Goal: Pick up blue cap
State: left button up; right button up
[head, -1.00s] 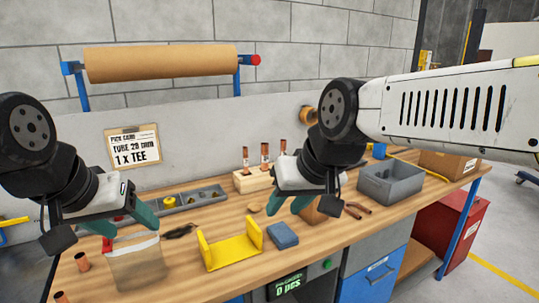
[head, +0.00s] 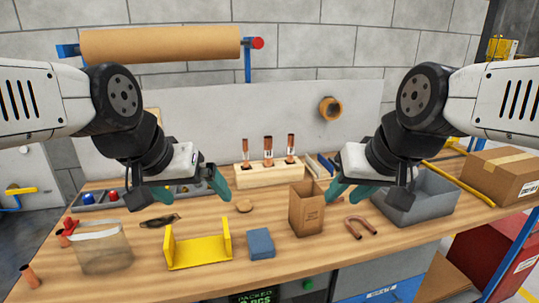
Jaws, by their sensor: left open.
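A small blue cap (head: 87,198) sits in a compartment of the grey parts tray (head: 130,205) at the left back of the bench. It is small in view and its details are unclear. My left gripper (head: 213,182) is open and empty, above the bench to the right of the cap, in front of the tray's right part.
A clear bag (head: 103,252), yellow stand (head: 200,254), blue block (head: 260,243) and brown paper bag (head: 306,212) stand near the front. A wooden block (head: 268,175) with copper tubes is at the back. A grey bin (head: 418,205) stands right.

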aim_at(89, 200)
jog(key=u, duration=1.55)
jog(key=z, duration=1.75)
jog(key=u, duration=1.75)
